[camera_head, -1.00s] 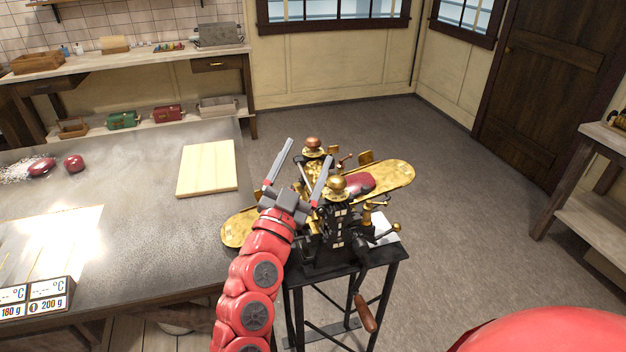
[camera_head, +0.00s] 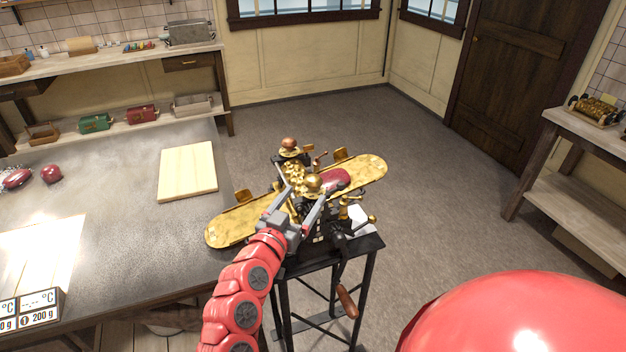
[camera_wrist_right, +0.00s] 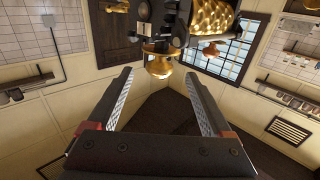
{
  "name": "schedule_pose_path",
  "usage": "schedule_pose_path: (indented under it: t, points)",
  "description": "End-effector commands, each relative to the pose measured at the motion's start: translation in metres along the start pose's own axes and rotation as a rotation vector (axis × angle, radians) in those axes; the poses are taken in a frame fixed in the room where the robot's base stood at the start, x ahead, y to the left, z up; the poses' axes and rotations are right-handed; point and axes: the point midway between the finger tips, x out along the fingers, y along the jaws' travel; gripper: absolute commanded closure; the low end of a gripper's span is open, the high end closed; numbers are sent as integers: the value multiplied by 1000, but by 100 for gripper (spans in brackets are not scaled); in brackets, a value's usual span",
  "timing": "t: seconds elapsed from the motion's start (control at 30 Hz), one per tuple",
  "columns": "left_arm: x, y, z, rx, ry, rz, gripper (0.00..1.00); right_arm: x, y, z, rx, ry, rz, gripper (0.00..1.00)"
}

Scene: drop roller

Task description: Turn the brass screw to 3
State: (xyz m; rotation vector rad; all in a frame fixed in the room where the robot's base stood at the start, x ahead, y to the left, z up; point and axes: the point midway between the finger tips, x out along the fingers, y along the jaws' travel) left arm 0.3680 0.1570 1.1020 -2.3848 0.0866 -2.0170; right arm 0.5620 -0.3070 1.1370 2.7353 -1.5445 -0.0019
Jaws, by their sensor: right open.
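The drop roller machine stands on a small black stand (camera_head: 362,245) beside the table. A domed brass knob (camera_head: 313,181), seemingly the brass screw, tops its near black frame. It also shows in the wrist view (camera_wrist_right: 158,67), where the machine appears upside down. My right gripper (camera_head: 302,184) is open, its two fingers pointing toward the machine. In the wrist view the knob shows between and beyond the fingertips (camera_wrist_right: 159,77), with no contact visible. I cannot read any scale or number at the screw. My left gripper is not in view.
Long brass trays (camera_head: 236,224) stick out on both sides of the machine. A copper-topped knob (camera_head: 289,144) stands behind. A crank with a wooden handle (camera_head: 347,302) hangs in front. The grey table (camera_head: 120,250) holds a wooden board (camera_head: 188,172). The floor to the right is clear.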

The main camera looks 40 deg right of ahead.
Motion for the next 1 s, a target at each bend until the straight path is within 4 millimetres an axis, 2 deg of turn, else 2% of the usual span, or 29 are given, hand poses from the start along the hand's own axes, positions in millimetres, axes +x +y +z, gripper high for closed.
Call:
schedule_pose_path:
  t: [0.1, 0.3, 0.47, 0.73, 0.77, 1.0]
  points:
    - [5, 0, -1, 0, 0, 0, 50, 24, 1, -2, -1, 2, 4, 16]
    - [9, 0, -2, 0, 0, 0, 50, 51, 1, -2, 1, 2, 2, 16]
    - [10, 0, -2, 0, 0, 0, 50, 61, 0, 0, 0, 1, -1, 16]
    - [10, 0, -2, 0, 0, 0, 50, 62, 0, 0, 0, 1, -2, 16]
    - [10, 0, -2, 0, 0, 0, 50, 62, 0, 0, 0, 1, -2, 18]
    - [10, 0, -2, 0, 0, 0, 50, 62, 0, 0, 1, 1, -1, 61]
